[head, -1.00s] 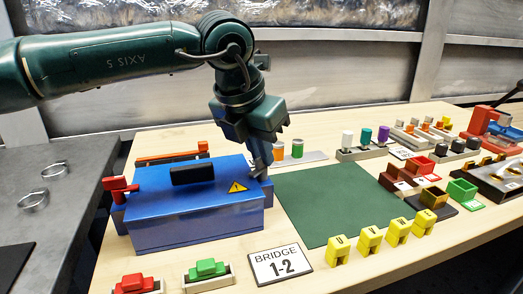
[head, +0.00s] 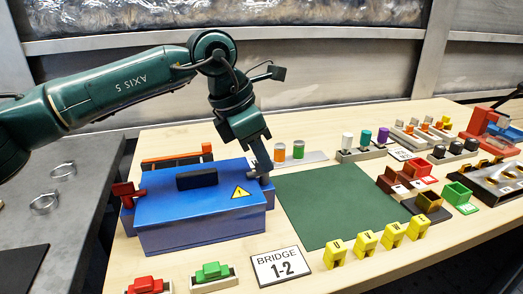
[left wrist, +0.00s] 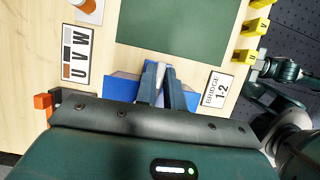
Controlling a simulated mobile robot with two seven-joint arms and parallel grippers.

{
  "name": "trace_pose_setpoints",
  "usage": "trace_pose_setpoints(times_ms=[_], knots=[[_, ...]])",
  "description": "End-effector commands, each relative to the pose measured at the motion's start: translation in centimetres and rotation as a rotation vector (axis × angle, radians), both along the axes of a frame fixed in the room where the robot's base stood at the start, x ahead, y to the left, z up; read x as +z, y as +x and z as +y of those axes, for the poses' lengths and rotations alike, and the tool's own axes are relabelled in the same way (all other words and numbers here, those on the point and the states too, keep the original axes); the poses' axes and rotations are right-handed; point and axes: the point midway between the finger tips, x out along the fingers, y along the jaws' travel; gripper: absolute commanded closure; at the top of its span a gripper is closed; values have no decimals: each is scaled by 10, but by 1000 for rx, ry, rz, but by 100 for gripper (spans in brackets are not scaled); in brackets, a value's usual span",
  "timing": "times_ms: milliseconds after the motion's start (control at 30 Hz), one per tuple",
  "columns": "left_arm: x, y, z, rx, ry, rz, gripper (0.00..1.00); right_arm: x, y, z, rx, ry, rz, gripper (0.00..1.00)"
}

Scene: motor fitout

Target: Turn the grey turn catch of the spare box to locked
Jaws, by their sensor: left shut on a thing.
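The spare box is a blue box (head: 190,232) with a black handle on its lid and a yellow warning label. My left gripper (head: 262,170) reaches down to the right end of the box. It is shut on the grey turn catch (head: 266,181), which its fingers mostly hide, so I cannot tell the catch's exact angle. In the left wrist view the fingers (left wrist: 165,88) are close together over the blue box. A red catch (head: 127,191) sits at the box's left end. My right gripper (left wrist: 262,70) seems to show at the right of the left wrist view, too small to judge.
A green mat (head: 330,205) lies flat right of the box. A BRIDGE 1-2 card (head: 281,266) and red and green blocks (head: 211,272) are in front. Yellow lettered blocks (head: 365,241) line the mat's near edge. Orange and green cylinders (head: 298,150) stand behind the gripper.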

Motion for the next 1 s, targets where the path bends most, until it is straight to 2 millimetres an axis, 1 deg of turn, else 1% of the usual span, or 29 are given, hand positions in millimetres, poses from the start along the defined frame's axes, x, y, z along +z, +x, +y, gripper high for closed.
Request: trace_pose_setpoints(times_ms=[433,467,700,933,1000], knots=[[0,0,0,-8,0,-1,100,2,0,-1,-4,4,-5,68],[0,0,0,-8,0,-1,88,2,0,-1,-4,4,-5,68],[0,0,0,-8,0,-1,69,2,0,-1,-4,2,-3,68],[1,0,0,-9,0,0,68,2,0,-1,-4,2,-3,68],[3,0,1,-8,-1,-1,68,2,0,-1,-4,2,-3,68]])
